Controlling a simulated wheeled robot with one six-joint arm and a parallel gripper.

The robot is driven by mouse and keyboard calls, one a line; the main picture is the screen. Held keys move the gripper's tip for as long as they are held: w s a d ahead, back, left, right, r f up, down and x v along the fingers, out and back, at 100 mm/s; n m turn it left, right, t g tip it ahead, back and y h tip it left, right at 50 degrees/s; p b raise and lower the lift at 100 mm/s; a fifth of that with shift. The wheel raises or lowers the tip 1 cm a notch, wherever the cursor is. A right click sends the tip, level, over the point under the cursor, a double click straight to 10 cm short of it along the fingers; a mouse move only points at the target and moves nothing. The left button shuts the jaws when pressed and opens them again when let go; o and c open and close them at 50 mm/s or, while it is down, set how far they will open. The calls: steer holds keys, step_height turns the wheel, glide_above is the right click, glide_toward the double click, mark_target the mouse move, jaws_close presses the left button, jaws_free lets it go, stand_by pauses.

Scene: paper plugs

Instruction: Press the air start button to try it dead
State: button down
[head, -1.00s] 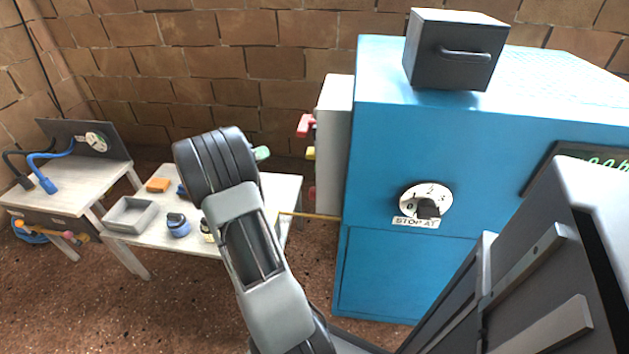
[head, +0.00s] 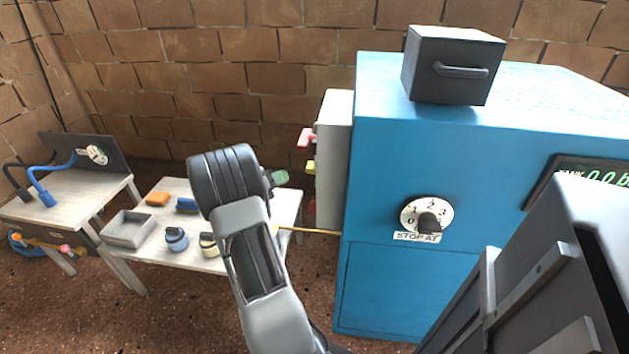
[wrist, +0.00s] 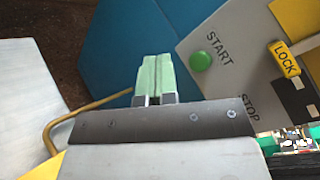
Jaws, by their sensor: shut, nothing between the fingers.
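The green round air start button (wrist: 200,61) sits on a light grey panel (wrist: 228,82) beside the word START in the wrist view. My gripper (wrist: 154,62) has pale green fingers closed together with nothing between them. Its fingertips lie left of the button in that picture and appear apart from it. In the head view my gripper (head: 278,178) is left of the grey box (head: 334,150) on the blue cabinet's side, partly behind my wrist. The button cannot be made out there.
A yellow LOCK tag (wrist: 285,58) is near the button. The blue cabinet (head: 390,285) carries a STOP AT dial (head: 427,216) and a black box (head: 452,68). A red part (head: 306,138) sticks out from the grey box.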

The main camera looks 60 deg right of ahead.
steer(key=s+d, duration=0.2)
steer(key=s, duration=0.4)
steer(key=shift+s+f, duration=0.1)
stand_by(2.2)
steer(key=shift+s+d+b, duration=0.1)
steer(key=shift+s+b, duration=0.15)
steer(key=shift+b, duration=0.25)
steer(key=shift+s+d+b, duration=0.15)
steer(key=shift+s+b, duration=0.15)
steer(key=shift+s, duration=0.2)
stand_by(0.6)
steer(key=shift+w, duration=0.2)
steer(key=shift+w+a+b, duration=0.25)
steer(key=shift+w+b, duration=0.15)
steer(key=shift+w, duration=0.3)
steer(key=shift+w+a+b, duration=0.2)
steer(key=shift+w+a, duration=0.05)
steer(key=shift+w, duration=0.55)
steer(key=shift+w+a+b, duration=0.2)
steer(key=shift+w+a, duration=0.1)
steer(key=shift+w, duration=0.5)
steer(key=shift+w+a+b, duration=0.2)
steer(key=shift+w+a, duration=0.05)
steer(key=shift+w, duration=0.55)
